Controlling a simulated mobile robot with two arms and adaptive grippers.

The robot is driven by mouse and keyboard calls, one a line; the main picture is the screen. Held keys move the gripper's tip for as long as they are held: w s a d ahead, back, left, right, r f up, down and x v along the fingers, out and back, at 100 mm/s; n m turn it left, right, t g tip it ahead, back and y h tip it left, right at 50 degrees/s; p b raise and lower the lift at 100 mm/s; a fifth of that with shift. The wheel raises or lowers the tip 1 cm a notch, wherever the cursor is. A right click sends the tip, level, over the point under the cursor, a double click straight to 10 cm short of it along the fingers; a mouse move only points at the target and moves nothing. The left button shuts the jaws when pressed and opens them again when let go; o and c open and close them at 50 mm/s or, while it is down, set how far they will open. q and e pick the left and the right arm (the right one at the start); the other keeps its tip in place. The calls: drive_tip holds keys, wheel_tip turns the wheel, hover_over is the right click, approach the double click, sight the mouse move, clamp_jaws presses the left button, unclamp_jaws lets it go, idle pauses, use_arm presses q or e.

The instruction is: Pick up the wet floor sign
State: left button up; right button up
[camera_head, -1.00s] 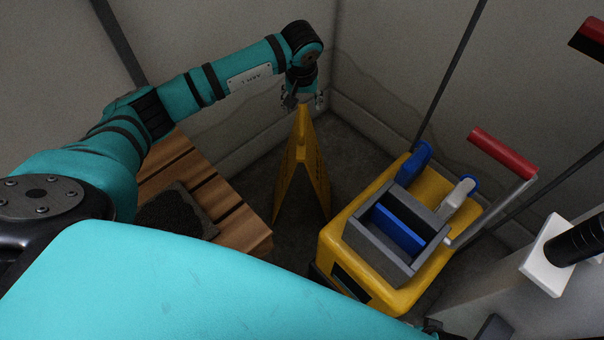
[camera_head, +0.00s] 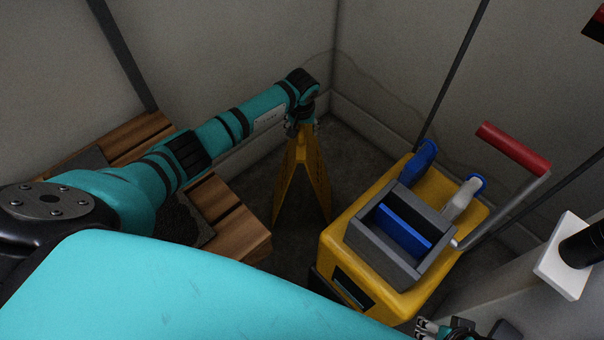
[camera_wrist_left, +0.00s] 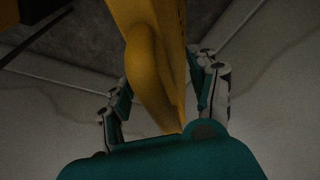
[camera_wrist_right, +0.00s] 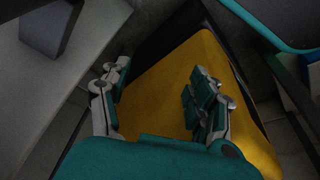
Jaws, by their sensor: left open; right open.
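The yellow wet floor sign (camera_head: 312,180) stands upright and spread like an A on the dark floor in the corner. My left gripper (camera_head: 302,126) is at the top of the sign. In the left wrist view the sign's top (camera_wrist_left: 150,60) lies between the open fingers of my left gripper (camera_wrist_left: 165,95); contact cannot be told. My right gripper (camera_head: 428,326) shows at the bottom edge of the head view. In the right wrist view my right gripper (camera_wrist_right: 155,100) is open and empty, with yellow plastic beyond it.
A yellow cleaning cart (camera_head: 385,285) with a grey caddy (camera_head: 372,243) and a red handle (camera_head: 513,149) stands right of the sign. A wooden slatted bench (camera_head: 235,222) with a dark cloth (camera_head: 185,222) is at left. Walls close in behind.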

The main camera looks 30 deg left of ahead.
use_arm(q)
drive_tip(key=shift+w+f, duration=0.1)
drive_tip(key=shift+f, duration=0.3)
clamp_jaws()
drive_tip(key=shift+r, duration=0.15)
